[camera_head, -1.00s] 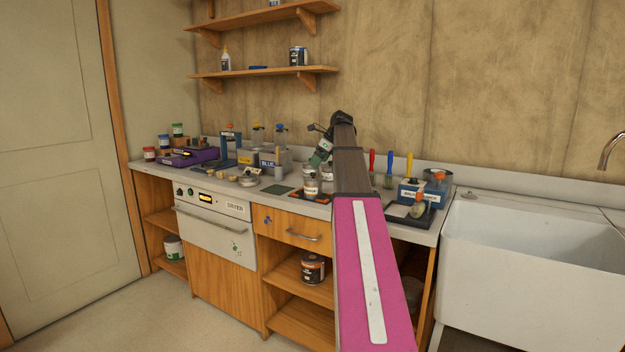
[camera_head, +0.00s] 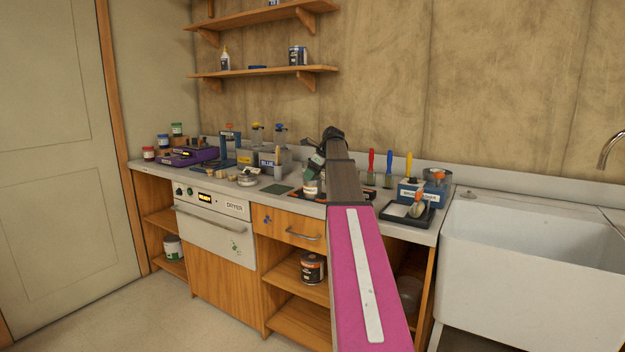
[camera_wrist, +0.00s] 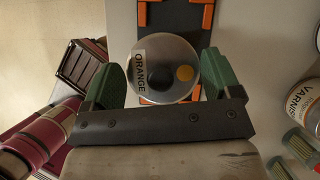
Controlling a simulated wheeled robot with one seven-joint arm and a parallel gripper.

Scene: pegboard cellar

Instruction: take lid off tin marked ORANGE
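The tin marked ORANGE (camera_wrist: 165,52) is seen from above in the wrist view, with a label on its left side, a dark round spot in the middle and an orange dot. In the head view the tin (camera_head: 311,187) stands on the counter, its upper part hidden by my gripper (camera_head: 315,168). My gripper (camera_wrist: 160,78) is open, with one green finger on each side of the tin. A gap shows at the left finger; the right finger looks very close to the tin, and I cannot tell if it touches.
A dark tray with orange corner pieces (camera_wrist: 205,14) lies beneath the tin. A VARNISH tin (camera_wrist: 303,100) stands at the right in the wrist view. The blue brush box (camera_head: 414,192) and the white sink (camera_head: 530,240) are to the right in the head view.

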